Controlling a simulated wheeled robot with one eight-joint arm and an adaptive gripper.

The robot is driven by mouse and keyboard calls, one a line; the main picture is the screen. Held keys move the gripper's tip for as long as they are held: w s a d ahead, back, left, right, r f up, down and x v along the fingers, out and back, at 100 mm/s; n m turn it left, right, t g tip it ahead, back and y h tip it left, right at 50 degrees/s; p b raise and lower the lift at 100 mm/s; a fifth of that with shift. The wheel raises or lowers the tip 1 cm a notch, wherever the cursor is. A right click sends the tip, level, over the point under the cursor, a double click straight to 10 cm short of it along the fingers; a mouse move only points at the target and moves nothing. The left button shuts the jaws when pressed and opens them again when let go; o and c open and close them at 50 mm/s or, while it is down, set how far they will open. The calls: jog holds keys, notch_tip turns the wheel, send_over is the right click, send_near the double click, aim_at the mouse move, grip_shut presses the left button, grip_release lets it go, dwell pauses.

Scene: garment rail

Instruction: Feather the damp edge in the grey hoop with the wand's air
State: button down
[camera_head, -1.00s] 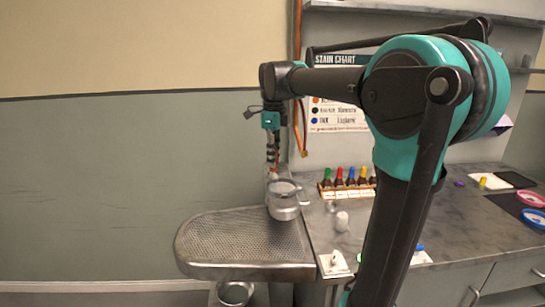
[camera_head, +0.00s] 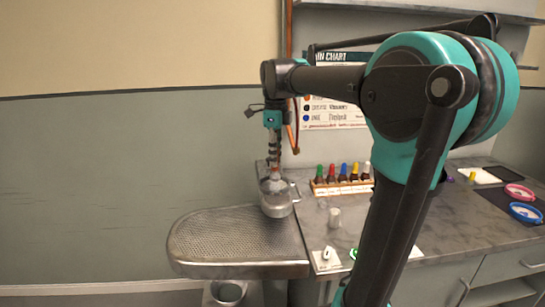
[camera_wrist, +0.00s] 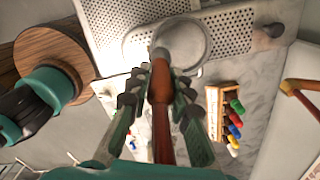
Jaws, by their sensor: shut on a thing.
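In the wrist view my gripper (camera_wrist: 160,100) is shut on a red-brown tool (camera_wrist: 162,125) with a rounded grey tip. Pink (camera_head: 520,191) and blue (camera_head: 526,212) hoops lie at the far right of the counter.
The perforated board (camera_head: 225,240) juts out left of the grey counter (camera_head: 400,213). A rack of several coloured-cap bottles (camera_head: 342,188) stands behind. A white cylinder (camera_head: 335,217) and a white card (camera_head: 325,261) are right of the pot. An orange pipe (camera_head: 290,60) runs down the wall.

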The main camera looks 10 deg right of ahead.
jog(key=shift+d, duration=0.9)
jog(key=shift+w, duration=0.1)
jog(key=shift+w+d, duration=0.7)
jog(key=shift+d, duration=0.3)
jog(key=shift+w, duration=0.1)
jog(key=shift+w+d, duration=0.2)
jog(key=shift+w, duration=0.35)
jog(key=shift+w+d, duration=0.15)
jog(key=shift+w, duration=0.35)
